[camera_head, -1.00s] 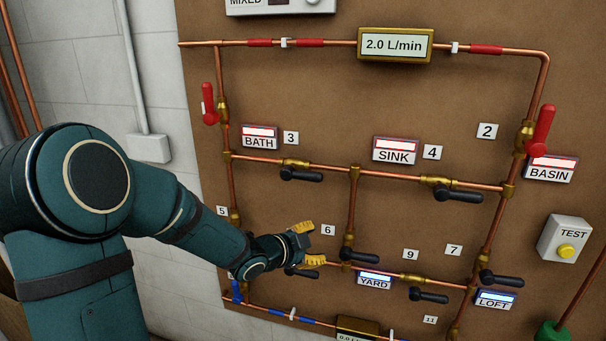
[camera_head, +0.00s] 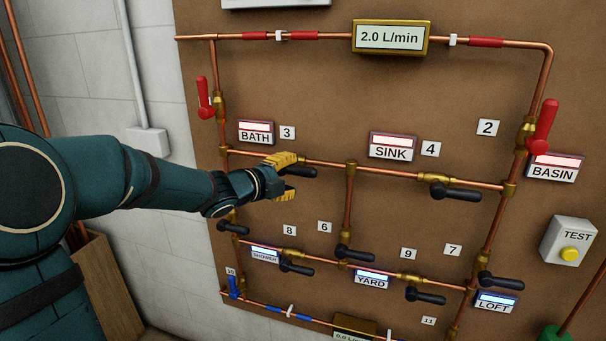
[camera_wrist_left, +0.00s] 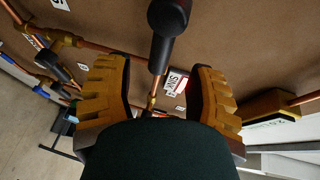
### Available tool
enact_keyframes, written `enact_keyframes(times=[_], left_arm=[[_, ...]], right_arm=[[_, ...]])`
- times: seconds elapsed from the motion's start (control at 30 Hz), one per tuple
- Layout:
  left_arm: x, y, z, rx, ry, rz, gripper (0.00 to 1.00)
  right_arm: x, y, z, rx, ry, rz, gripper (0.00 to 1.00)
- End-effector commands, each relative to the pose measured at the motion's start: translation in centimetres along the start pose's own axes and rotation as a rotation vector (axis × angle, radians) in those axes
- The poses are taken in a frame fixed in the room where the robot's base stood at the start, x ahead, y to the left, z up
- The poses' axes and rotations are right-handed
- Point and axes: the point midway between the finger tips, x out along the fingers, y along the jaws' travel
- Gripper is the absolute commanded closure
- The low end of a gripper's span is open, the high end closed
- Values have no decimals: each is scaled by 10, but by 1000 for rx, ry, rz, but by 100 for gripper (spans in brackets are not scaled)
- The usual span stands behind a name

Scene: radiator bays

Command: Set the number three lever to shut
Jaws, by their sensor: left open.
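The number three lever (camera_head: 304,173) is a black handle on the copper pipe beside the BATH sign (camera_head: 255,137) and the 3 tag (camera_head: 287,133). It points right, roughly along its pipe; the gripper hides its brass valve body. My left gripper (camera_head: 292,178) has yellow pads and is open at this lever, one finger above and one below. In the left wrist view a black lever handle (camera_wrist_left: 163,48) reaches in between the spread fingers (camera_wrist_left: 162,92), with gaps at both sides. My right gripper is not in view.
The SINK lever (camera_head: 457,194) is on the same pipe to the right. The lever by the 6 tag (camera_head: 356,253) and the YARD lever (camera_head: 428,297) are lower down. A red lever (camera_head: 204,98) stands up at left. A TEST box (camera_head: 569,242) is at right.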

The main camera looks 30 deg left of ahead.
Motion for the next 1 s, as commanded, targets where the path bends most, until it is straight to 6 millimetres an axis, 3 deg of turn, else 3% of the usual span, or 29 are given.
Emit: enact_keyframes(times=[0.1,0.3,0.73,0.9,1.0], left_arm=[[23,1,-1,-1,3,1,45],[46,0,0,0,1,1,45],[53,0,0,0,0,0,43],[53,0,0,0,0,0,100],[53,0,0,0,0,0,100]], right_arm=[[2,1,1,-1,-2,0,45],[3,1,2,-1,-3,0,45],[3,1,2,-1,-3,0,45],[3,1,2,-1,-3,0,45],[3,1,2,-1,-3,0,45]])
